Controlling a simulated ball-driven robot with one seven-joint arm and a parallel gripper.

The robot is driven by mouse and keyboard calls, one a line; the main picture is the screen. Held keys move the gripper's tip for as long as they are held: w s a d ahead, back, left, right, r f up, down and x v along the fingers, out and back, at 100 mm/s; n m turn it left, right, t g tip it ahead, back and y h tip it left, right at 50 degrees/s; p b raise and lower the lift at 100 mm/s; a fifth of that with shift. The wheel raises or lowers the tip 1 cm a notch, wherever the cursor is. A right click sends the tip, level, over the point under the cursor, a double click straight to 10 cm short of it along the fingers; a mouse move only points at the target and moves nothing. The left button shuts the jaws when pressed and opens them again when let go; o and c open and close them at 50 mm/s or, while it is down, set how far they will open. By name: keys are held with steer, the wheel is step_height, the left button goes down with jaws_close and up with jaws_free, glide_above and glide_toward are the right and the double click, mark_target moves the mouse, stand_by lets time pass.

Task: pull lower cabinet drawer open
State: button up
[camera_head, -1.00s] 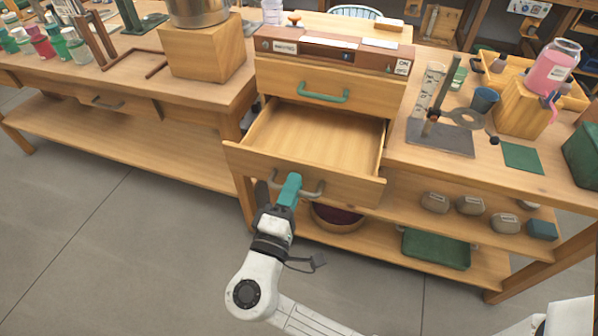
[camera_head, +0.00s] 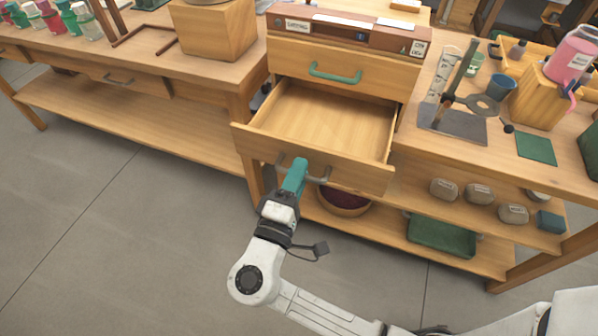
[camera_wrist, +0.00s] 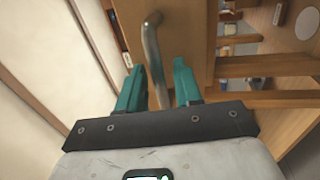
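The lower drawer (camera_head: 325,115) of the small wooden cabinet in the middle of the head view stands pulled out, and its empty inside shows. A grey bow handle (camera_head: 322,178) is on its front; in the wrist view this handle (camera_wrist: 151,45) runs between my two teal fingers. My gripper (camera_head: 297,167) is at the left part of the handle. In the wrist view my gripper (camera_wrist: 158,75) has its fingers apart on either side of the bar, with slim gaps showing. The head view hides the fingertips' contact with the handle.
The upper drawer (camera_head: 340,85), with a green handle, is shut. A round bowl (camera_head: 343,203) and a green tray (camera_head: 440,235) sit on the shelf below. A stand (camera_head: 455,120) is on the bench at right. The floor in front at left is clear.

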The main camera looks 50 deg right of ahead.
steer(key=v, duration=1)
steer(key=shift+f, duration=0.1)
steer(key=s+d+f+m+g+y, duration=0.2)
steer(key=s+d+f+g+y, duration=0.1)
steer(key=s+d+f+y, duration=0.35)
steer(key=s+d+f+m+g+y, duration=0.2)
steer(key=s+d+f+g+y, duration=0.25)
steer(key=f+y, duration=0.4)
steer(key=s+a+r+t+y+p, duration=0.1)
steer(key=a+r+y+p, duration=0.2)
steer(key=r+p, duration=0.9)
steer(key=shift+s+r+t+y, duration=0.25)
steer(key=shift+s+t+y, duration=0.05)
steer(key=shift+s+t, duration=0.1)
